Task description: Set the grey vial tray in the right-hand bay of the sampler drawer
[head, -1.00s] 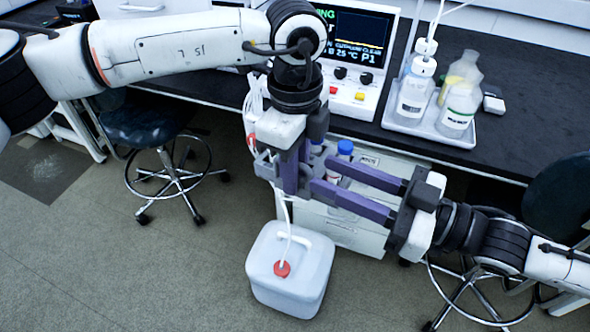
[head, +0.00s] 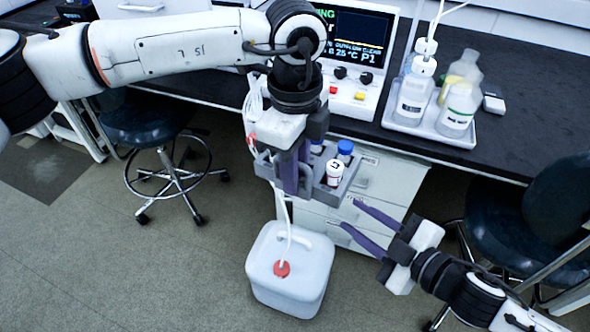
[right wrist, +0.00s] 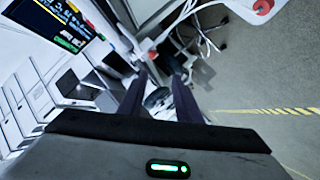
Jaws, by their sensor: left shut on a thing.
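My left gripper (head: 296,178) is shut on the grey vial tray (head: 343,190), which hangs in the air in front of the white drawers below the bench. The tray holds vials, among them a blue-capped one (head: 345,151) and a white one with a red band (head: 334,173). The gripper and forearm hide part of the tray. My right gripper (head: 351,216) is open and empty, to the lower right of the tray and apart from it. Its fingers also show in the right wrist view (right wrist: 162,92). I cannot make out the sampler drawer's bays.
A white jug (head: 305,290) with a red cap and tube stands on the floor below the tray. White drawers (head: 385,190) are behind it. A white bottle tray (head: 470,137) and an instrument with a screen (head: 362,75) stand on the black bench. Stools stand left and right.

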